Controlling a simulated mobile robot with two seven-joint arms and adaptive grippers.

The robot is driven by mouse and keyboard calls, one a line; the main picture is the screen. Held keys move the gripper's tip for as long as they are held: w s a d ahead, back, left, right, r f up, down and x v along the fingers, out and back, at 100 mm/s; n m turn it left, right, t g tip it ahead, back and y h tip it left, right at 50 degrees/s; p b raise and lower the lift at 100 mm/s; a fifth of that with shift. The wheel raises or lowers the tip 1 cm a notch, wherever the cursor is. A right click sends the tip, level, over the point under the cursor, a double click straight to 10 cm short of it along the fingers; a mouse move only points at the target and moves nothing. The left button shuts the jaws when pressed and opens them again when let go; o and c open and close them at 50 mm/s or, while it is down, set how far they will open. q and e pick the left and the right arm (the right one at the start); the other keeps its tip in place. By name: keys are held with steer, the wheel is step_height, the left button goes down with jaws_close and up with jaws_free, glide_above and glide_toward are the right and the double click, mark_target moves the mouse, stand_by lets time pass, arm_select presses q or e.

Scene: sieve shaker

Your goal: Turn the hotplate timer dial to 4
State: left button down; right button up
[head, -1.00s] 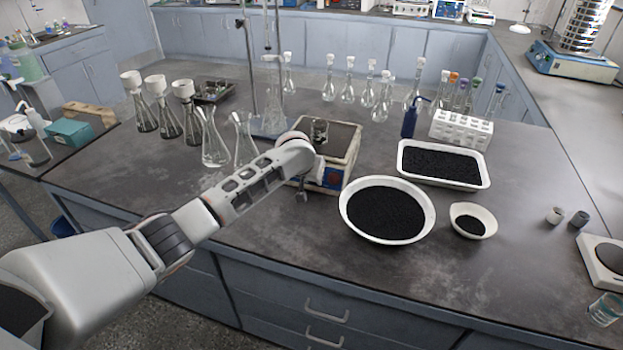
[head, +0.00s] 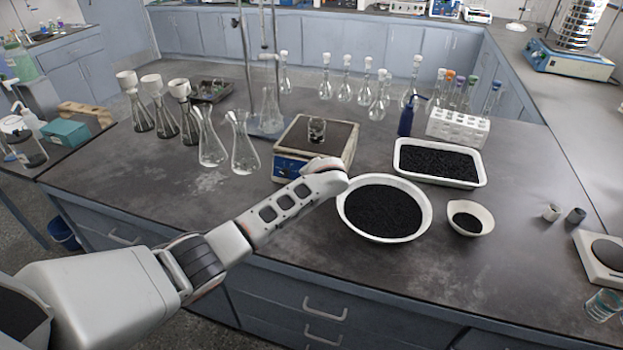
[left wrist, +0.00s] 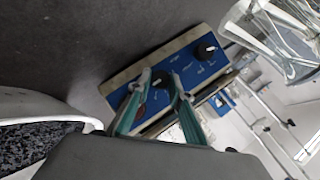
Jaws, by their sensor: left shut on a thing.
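The hotplate (head: 294,134) stands near the middle of the bench, with a small glass beaker (head: 317,131) on its top. Its blue front panel (head: 287,168) is partly hidden by my left arm in the head view. The left wrist view shows two black dials on the blue panel: one between my fingers (left wrist: 160,79) and one farther right (left wrist: 207,47). The panel's print is too small to read. My left gripper (left wrist: 160,86) is shut on the nearer dial, a teal finger on either side. The head view hides its fingers. My right gripper is not in view.
A round white bowl of black grains (head: 425,222) sits close to the right of my left wrist. A white tray of grains (head: 484,176) and a small bowl (head: 484,212) lie farther right. Glass flasks (head: 243,150) stand left of the hotplate. The front left bench is clear.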

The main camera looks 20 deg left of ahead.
arm_select(q)
steer(key=shift+s+a+f, duration=0.1)
steer(key=shift+f, duration=0.05)
stand_by(0.4)
steer(key=c, duration=1.8)
jaws_free()
steer(key=shift+s+d+r, duration=0.2)
steer(key=shift+d+r, duration=0.05)
steer(key=shift+r, duration=0.05)
steer(key=v, duration=1.1)
steer(key=shift+s, duration=0.15)
